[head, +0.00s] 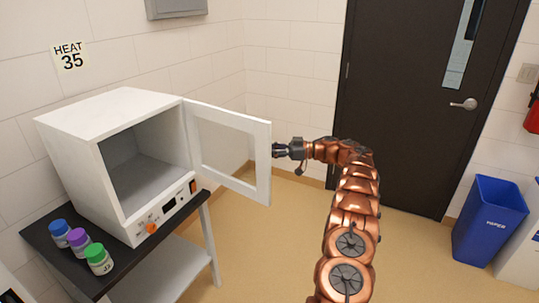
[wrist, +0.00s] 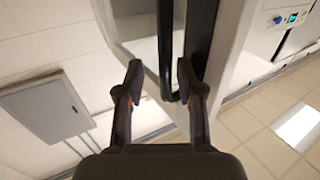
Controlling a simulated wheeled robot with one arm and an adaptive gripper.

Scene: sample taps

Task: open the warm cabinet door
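The warm cabinet (head: 118,108) is a white box on a dark-topped stand, below a "HEAT 35" sign. Its door (head: 262,165), a white frame with a clear pane, stands swung wide open to the right, and the empty-looking grey interior shows. My gripper (head: 277,150) is at the door's outer edge. In the wrist view my gripper (wrist: 158,78) has its two fingers apart, one on each side of a dark bar handle (wrist: 166,50). A gap shows between the left finger and the bar; whether the right finger touches it I cannot tell.
Blue-capped (head: 60,232), purple-capped (head: 79,241) and green-capped (head: 99,260) jars stand on the stand's black top (head: 40,228) in front of the cabinet. A blue bin (head: 487,222) stands by the dark room door (head: 420,110). The floor (head: 270,245) between is clear.

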